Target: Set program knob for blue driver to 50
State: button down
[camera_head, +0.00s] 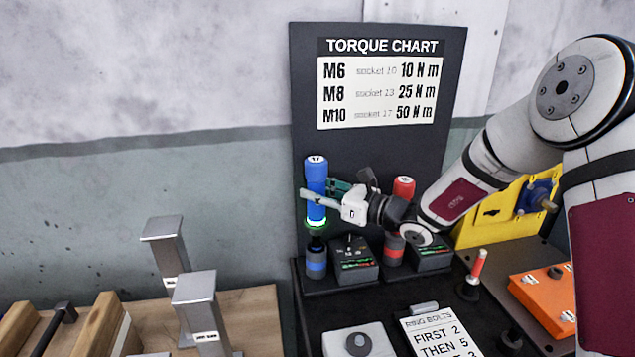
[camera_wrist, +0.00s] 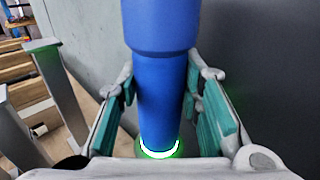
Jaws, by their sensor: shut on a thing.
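The blue driver (camera_head: 316,180) stands upright above a blue-banded holder (camera_head: 316,262), with a green glowing ring near its lower end. My gripper (camera_head: 325,195) is shut on the blue driver's body from the right. In the wrist view the blue driver (camera_wrist: 162,75) runs between the two teal-padded fingers of my gripper (camera_wrist: 160,95), and its white-green glow shows at the bottom. Just right of the holder is a black control box (camera_head: 355,262) with a small knob (camera_head: 349,242) on top. The knob's setting is too small to read.
A red driver (camera_head: 403,187) stands to the right, partly behind my arm, with a second control box (camera_head: 431,258). A torque chart (camera_head: 380,85) on the back panel lists M10 at 50 N m. Metal posts (camera_head: 200,310) stand at the front left.

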aim_at(323, 220)
jog(key=shift+f+b, duration=0.95)
jog(key=shift+f, duration=2.6)
jog(key=c, duration=1.1)
grip_release()
jog(key=shift+o, duration=0.2)
jog(key=shift+d+f, duration=0.15)
